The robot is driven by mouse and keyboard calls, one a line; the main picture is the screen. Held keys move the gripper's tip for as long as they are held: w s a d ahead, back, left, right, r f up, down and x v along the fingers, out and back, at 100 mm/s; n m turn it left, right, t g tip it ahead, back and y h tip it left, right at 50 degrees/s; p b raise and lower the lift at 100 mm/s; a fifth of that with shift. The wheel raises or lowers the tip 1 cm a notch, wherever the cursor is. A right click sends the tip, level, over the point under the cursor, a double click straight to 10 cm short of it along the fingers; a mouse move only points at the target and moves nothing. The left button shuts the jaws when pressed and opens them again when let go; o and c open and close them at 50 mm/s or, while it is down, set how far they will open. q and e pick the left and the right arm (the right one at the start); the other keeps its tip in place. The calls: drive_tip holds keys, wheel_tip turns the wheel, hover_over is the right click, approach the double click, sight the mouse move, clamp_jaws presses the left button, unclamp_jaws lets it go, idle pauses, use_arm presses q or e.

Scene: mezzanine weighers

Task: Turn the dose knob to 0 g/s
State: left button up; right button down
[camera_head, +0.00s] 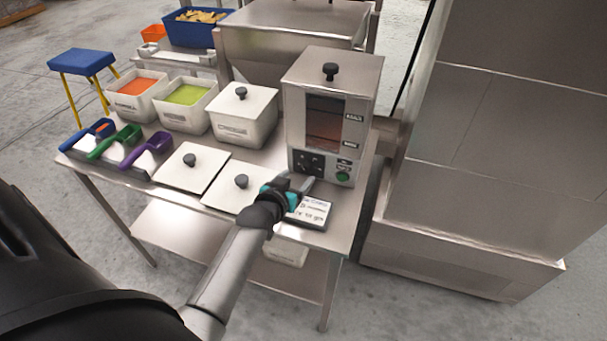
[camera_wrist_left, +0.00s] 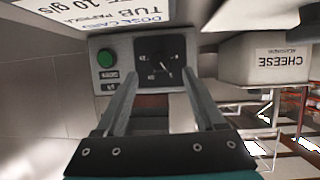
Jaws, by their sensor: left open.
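The dose knob (camera_head: 311,163) is on a dark square dial at the lower front of the steel dosing machine (camera_head: 333,85). In the left wrist view the dial (camera_wrist_left: 163,62) has white marks and a small pale pointer; its exact setting is too small to read. My left gripper (camera_head: 306,184) is open just in front of the machine's lower panel. In its wrist view the two fingers (camera_wrist_left: 161,80) stand either side of the dial, apart from each other, with nothing seen between them. I cannot tell whether they touch the knob. My right gripper is not in view.
A green button (camera_head: 343,176) sits right of the dial. A dose card (camera_head: 311,211) lies below on the steel table, reading 10 g/s in the wrist view (camera_wrist_left: 110,12). A lidded white tub (camera_head: 243,116), labelled CHEESE in the wrist view, and flat lids (camera_head: 188,167) stand left.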

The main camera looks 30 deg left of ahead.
sight(305, 170)
use_arm(q)
drive_tip(key=shift+b+x, duration=0.8)
drive_tip(key=shift+x, duration=1.9)
drive_tip(key=shift+c, duration=0.4)
clamp_jaws()
